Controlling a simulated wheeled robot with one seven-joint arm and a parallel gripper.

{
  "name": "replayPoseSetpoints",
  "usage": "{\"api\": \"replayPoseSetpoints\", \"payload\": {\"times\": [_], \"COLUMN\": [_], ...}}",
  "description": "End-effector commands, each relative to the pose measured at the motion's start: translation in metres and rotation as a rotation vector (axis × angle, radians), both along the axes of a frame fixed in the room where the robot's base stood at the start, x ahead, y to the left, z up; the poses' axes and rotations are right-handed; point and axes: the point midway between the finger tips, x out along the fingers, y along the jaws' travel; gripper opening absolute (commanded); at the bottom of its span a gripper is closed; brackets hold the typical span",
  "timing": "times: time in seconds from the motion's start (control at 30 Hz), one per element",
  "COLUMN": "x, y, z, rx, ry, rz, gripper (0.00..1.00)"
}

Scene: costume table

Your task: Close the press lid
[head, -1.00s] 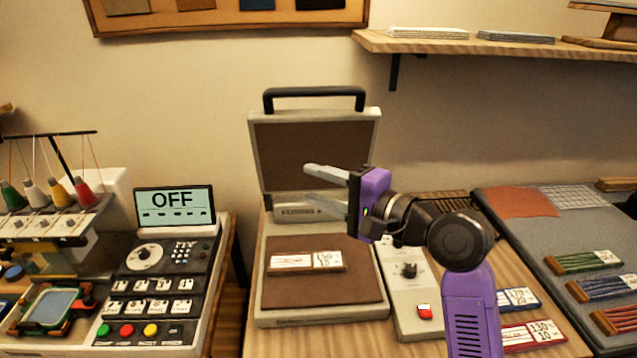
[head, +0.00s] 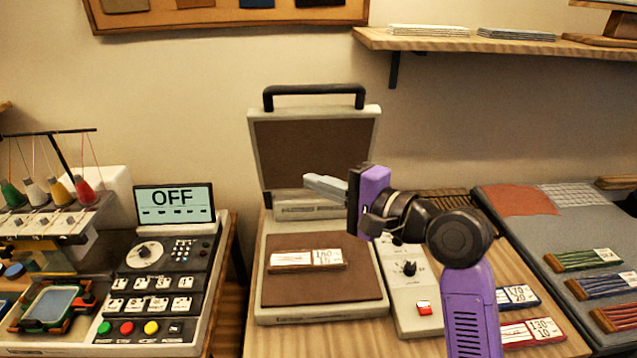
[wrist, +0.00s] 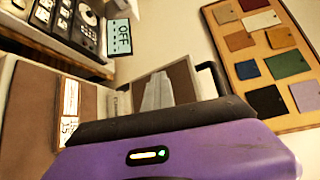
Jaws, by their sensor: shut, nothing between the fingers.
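The press stands open in the middle of the head view. Its lid (head: 286,148) is raised nearly upright, with a brown inner face and a black handle (head: 313,90) along its top edge. The press base (head: 318,298) has a brown pad, and a label card (head: 305,260) lies on it. My gripper (head: 308,182) is shut and empty, its fingers pointing left in front of the lower part of the lid. I cannot tell whether it touches the lid. In the wrist view the lid (wrist: 181,78) and handle (wrist: 211,72) show beyond the fingers (wrist: 158,92).
A control box (head: 409,290) with a knob and red button sits right of the press base. A machine with an "OFF" screen (head: 174,207) stands left. A grey mat (head: 545,235) with thread bundles lies right. A shelf (head: 480,47) hangs above right.

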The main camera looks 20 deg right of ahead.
Motion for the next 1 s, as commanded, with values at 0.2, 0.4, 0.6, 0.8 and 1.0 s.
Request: {"api": "replayPoseSetpoints", "payload": {"times": [0.2,0.4,0.6,0.8,1.0], "x": [0.0000,0.0000,0.0000,0.0000,0.0000], "y": [0.0000,0.0000,0.0000,0.0000,0.0000], "z": [0.0000,0.0000,0.0000,0.0000,0.0000], "rx": [0.000,0.000,0.000,0.000,0.000], "ry": [0.000,0.000,0.000,0.000,0.000], "rz": [0.000,0.000,0.000,0.000,0.000], "gripper": [0.00,0.00,0.00,0.00,0.29]}}
